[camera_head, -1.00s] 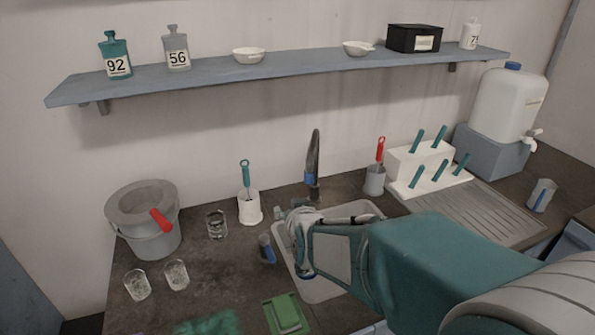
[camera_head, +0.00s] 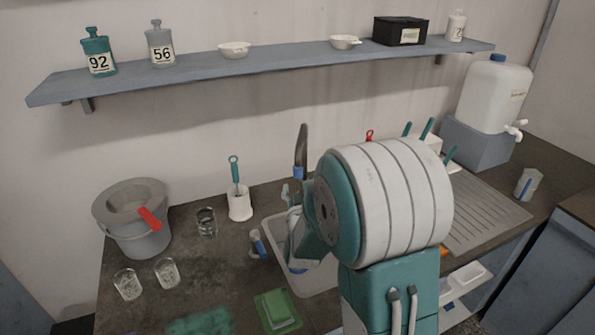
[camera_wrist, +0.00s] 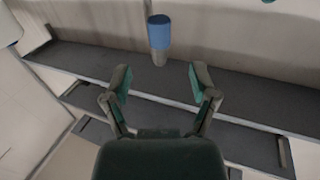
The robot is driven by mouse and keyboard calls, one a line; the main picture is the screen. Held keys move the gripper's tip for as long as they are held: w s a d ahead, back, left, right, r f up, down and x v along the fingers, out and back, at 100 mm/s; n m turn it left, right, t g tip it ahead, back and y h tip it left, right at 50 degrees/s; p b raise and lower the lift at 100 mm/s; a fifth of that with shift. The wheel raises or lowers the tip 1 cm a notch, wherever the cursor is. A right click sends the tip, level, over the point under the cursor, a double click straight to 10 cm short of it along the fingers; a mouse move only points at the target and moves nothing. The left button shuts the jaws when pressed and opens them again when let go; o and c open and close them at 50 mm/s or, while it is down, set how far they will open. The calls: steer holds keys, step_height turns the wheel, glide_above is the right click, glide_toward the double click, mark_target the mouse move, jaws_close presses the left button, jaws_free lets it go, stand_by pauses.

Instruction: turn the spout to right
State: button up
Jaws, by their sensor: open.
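The spout (camera_head: 301,150) is a dark, upright, slightly curved tap with a blue band low on it, at the back of the sink, in the head view. My arm stands just to its right and in front of it. My gripper (camera_wrist: 160,77) is open in the wrist view, its two fingers apart with nothing between them. Beyond the fingertips stands a blue-topped cylinder with a grey lower part (camera_wrist: 159,38); I cannot tell if it is the spout's blue band.
The sink (camera_head: 276,262) is partly covered by my arm. A white brush holder (camera_head: 240,205), a glass (camera_head: 206,222) and a grey bucket (camera_head: 140,235) stand left of it. A shelf (camera_head: 200,76) runs above.

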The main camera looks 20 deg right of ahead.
mark_target(298, 173)
steer(key=x, duration=0.8)
steer(key=shift+w+d, duration=0.15)
steer(key=shift+w, duration=0.1)
jaws_close()
